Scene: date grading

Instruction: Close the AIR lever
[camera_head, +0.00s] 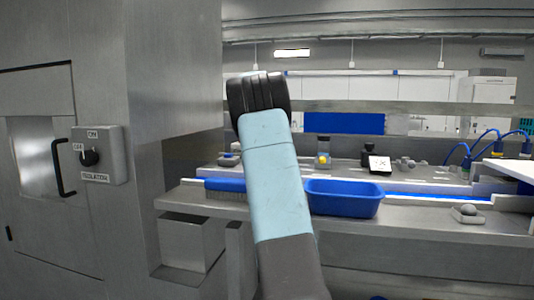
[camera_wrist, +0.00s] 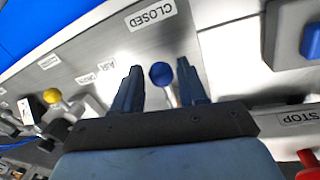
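The AIR lever (camera_wrist: 161,74) shows in the wrist view as a round blue knob on a short grey stem. It stands between the two dark fingers of my gripper (camera_wrist: 160,65), which are apart. There is a visible gap on each side of the knob, so I see no grip on it. A CLOSED label (camera_wrist: 150,14) lies on the light panel beyond the fingertips, upside down in the view. The lever's base is hidden by my gripper. My gripper does not show in the head view, where my arm fills the middle.
In the wrist view, a yellow knob (camera_wrist: 52,96) is at left, a blue button (camera_wrist: 312,40) at upper right and a red button (camera_wrist: 308,160) at lower right by a STOP label (camera_wrist: 303,118). In the head view, a blue tub (camera_head: 343,200) sits on the bench.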

